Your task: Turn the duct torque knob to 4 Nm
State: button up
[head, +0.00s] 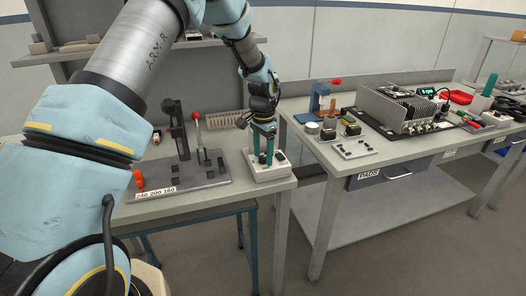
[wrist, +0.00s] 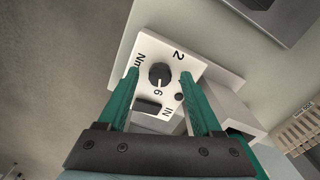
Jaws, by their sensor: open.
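The torque knob (wrist: 159,75) is a round black knob on the white face of a small box (wrist: 188,62). The face carries "2", "6", "Nm" and "IN" lettering. A small light mark shows at the knob's edge near the 6, but I cannot read the setting surely. Below the knob are a dark rectangular part (wrist: 147,106) and a small dark button (wrist: 179,97). My gripper (wrist: 159,74) is open, its green fingers on either side of the knob with gaps showing. In the head view my gripper (head: 265,161) points down over the white box (head: 270,173); its fingers partly hide the top.
The box sits near the front right corner of the left bench. A grey fixture plate (head: 205,182) with posts and a red-tipped lever (head: 196,125) stands to its left. The right bench (head: 340,178) holds a finned metal unit (head: 400,105) and small devices.

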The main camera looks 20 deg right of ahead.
jog(key=shift+f, duration=0.1)
grip_shut()
dwell(0.5)
